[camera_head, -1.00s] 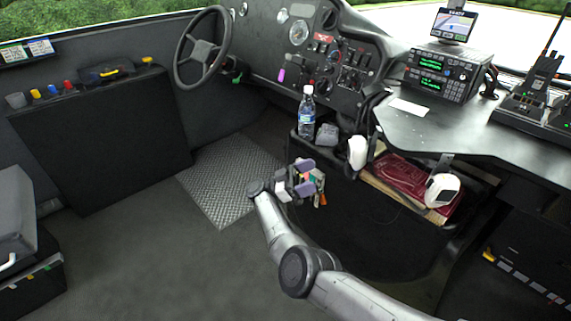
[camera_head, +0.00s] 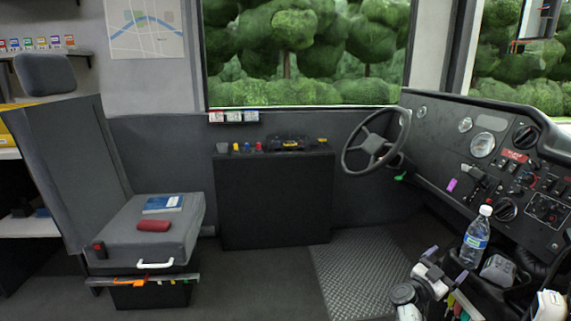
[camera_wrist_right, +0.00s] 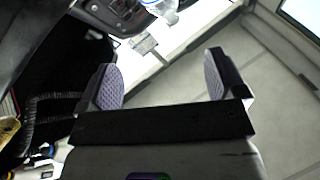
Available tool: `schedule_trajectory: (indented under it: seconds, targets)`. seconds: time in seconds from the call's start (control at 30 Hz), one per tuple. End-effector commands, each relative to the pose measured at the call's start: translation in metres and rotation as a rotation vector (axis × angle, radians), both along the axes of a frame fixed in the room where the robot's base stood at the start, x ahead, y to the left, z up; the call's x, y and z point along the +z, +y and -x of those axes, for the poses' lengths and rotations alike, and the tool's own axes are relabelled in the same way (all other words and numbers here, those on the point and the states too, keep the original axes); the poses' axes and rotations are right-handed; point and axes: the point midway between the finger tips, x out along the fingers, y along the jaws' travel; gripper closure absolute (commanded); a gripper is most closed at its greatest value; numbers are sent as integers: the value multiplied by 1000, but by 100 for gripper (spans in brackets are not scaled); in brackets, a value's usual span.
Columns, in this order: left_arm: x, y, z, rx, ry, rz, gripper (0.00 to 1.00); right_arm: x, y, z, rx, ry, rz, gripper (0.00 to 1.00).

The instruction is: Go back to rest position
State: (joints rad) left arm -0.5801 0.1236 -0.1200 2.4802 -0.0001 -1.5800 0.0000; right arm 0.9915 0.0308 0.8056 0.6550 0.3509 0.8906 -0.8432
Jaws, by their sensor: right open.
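My right gripper (camera_head: 446,266) is at the lower right of the head view, just left of the water bottle (camera_head: 474,238). In the right wrist view its two purple-padded fingers (camera_wrist_right: 162,84) stand wide apart with nothing between them. Part of the bottle (camera_wrist_right: 165,12) shows at the top of the wrist view. My left gripper and left arm are in neither view.
The black dashboard (camera_head: 440,160) with the steering wheel (camera_head: 375,141) is to the right. A grey seat (camera_head: 120,228) holding a blue book (camera_head: 163,204) and red pouch (camera_head: 153,225) stands left. A black cabinet (camera_head: 275,200) is behind. The floor (camera_head: 255,285) between is clear.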

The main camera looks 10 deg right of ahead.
Motion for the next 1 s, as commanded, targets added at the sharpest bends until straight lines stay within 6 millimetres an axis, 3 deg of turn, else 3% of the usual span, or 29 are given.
schedule_trajectory:
  seconds: [0.1, 0.3, 0.53, 0.63, 0.77, 0.87, 1.0]
  targets:
    - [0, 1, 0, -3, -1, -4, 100, 20, -4, -26, 224, -27, -57, 10]
    - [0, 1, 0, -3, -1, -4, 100, 63, 4, -55, 565, -26, -155, 10]
    - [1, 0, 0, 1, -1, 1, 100, 126, 32, -56, 868, 63, -265, 10]
    - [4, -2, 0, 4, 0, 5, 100, 145, 51, -44, 959, 145, -316, 10]
    - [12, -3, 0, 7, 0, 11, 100, 155, 81, -16, 1034, 294, -390, 10]
    - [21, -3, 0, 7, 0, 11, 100, 151, 110, 16, 1057, 440, -442, 10]
    - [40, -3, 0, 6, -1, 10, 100, 131, 160, 76, 1045, 679, -475, 10]
